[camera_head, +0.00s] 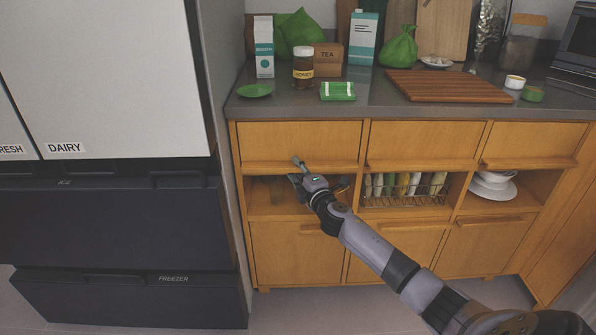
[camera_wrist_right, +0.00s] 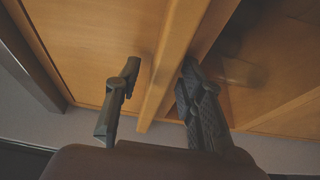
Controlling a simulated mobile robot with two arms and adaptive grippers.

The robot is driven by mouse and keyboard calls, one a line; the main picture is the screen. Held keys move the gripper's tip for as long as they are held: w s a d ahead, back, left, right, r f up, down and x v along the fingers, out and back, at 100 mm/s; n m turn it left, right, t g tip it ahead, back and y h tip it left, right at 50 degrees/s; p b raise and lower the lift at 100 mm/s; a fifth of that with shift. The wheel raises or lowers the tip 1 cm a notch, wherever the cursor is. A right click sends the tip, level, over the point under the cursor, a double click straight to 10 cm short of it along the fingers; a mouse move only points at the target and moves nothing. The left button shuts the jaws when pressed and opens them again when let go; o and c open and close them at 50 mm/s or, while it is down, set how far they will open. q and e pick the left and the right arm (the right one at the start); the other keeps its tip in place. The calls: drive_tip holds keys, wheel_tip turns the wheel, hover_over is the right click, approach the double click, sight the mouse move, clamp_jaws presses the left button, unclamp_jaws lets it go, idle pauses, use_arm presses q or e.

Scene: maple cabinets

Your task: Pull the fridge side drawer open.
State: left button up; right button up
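The fridge side drawer (camera_head: 298,140) is the leftmost of the wooden drawers under the counter, beside the fridge. Its front looks flush with the cabinet, so it appears closed. A wooden lip handle (camera_head: 262,167) runs along its lower edge. My right gripper (camera_head: 300,174) is at this handle, near the middle of the drawer. In the right wrist view, the fingers (camera_wrist_right: 158,85) are apart, one on each side of the handle bar (camera_wrist_right: 172,70). Whether either finger touches the bar cannot be told. My left gripper is not in view.
The dark-fronted fridge (camera_head: 110,230) stands close on the left. An open shelf (camera_head: 265,195) lies below the drawer, with a dish rack (camera_head: 405,190) to its right. The counter (camera_head: 300,102) above holds a carton, a honey jar and a tea box near its back.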

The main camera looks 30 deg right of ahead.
clamp_jaws()
idle(0.7)
